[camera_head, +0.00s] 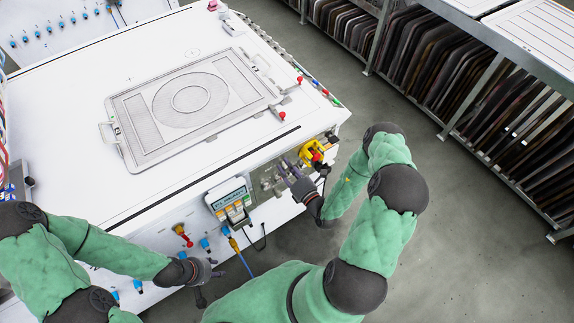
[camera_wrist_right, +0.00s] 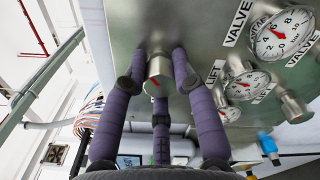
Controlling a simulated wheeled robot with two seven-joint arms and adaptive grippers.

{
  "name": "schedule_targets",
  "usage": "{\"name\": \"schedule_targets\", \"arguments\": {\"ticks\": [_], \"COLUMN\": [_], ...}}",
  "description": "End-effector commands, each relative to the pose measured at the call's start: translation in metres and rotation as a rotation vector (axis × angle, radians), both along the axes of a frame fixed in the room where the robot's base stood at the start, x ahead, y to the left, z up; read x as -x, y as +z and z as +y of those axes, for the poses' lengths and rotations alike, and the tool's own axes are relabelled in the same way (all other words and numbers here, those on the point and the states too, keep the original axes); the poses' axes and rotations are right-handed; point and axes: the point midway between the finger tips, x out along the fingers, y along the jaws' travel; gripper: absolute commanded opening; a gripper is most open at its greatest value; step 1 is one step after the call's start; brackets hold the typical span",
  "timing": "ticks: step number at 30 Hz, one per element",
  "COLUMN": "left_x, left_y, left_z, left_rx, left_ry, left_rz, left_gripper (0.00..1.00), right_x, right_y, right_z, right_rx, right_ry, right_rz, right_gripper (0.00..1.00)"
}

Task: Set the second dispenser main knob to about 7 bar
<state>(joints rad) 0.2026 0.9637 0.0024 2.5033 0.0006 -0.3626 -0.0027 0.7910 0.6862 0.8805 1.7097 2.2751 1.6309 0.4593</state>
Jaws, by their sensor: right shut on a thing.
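My right gripper (camera_wrist_right: 158,75) has purple-grey fingers. In the right wrist view they close around a round metal knob (camera_wrist_right: 158,66) with a small red mark, on a metal panel (camera_wrist_right: 210,30). A third finger sits below the knob. Which dispenser this knob belongs to cannot be read. In the head view my right gripper (camera_head: 290,174) is at the front panel, and its fingers hide the knob. My left gripper (camera_head: 210,272) hangs near the front edge at lower left, apart from the panel knobs; its fingers are too small to judge.
A large gauge (camera_wrist_right: 283,35) and smaller gauges (camera_wrist_right: 247,85) sit right of the held knob. Another metal knob (camera_wrist_right: 295,108) stands farther right. A control display (camera_head: 230,203), yellow valve part (camera_head: 311,153) and blue fittings (camera_head: 205,244) line the front. Racks (camera_head: 440,65) stand right, across open floor.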

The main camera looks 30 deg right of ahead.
Motion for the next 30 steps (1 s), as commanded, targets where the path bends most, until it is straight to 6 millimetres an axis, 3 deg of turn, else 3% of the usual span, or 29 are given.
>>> {"name": "schedule_targets", "arguments": {"ticks": [23, 24, 26, 27, 30], "left_x": [0.0, 0.0, 0.0, 0.0, 0.0], "left_y": [0.0074, 0.0074, 0.0074, 0.0074, 0.0074], "left_z": [0.0, 0.0, 0.0, 0.0, 0.0], "left_rx": [0.0, 0.0, 0.0, 0.0, 0.0], "left_ry": [0.0, 0.0, 0.0, 0.0, 0.0], "left_rz": [0.0, 0.0, 0.0, 0.0, 0.0], "left_gripper": [0.4, 0.4, 0.4, 0.4, 0.4], "right_x": [-0.0006, -0.0006, -0.0006, -0.0006, -0.0005], "right_y": [0.0002, 0.0003, 0.0003, 0.0002, 0.0001], "right_z": [-0.0011, -0.0011, -0.0011, -0.0011, -0.0008], "right_rx": [-0.107, -0.107, -0.106, -0.106, -0.107], "right_ry": [-0.001, -0.001, -0.001, -0.002, -0.002], "right_rz": [0.006, 0.006, 0.006, 0.007, 0.007], "right_gripper": [0.0, 0.31, 0.47, 0.52, 0.52]}}
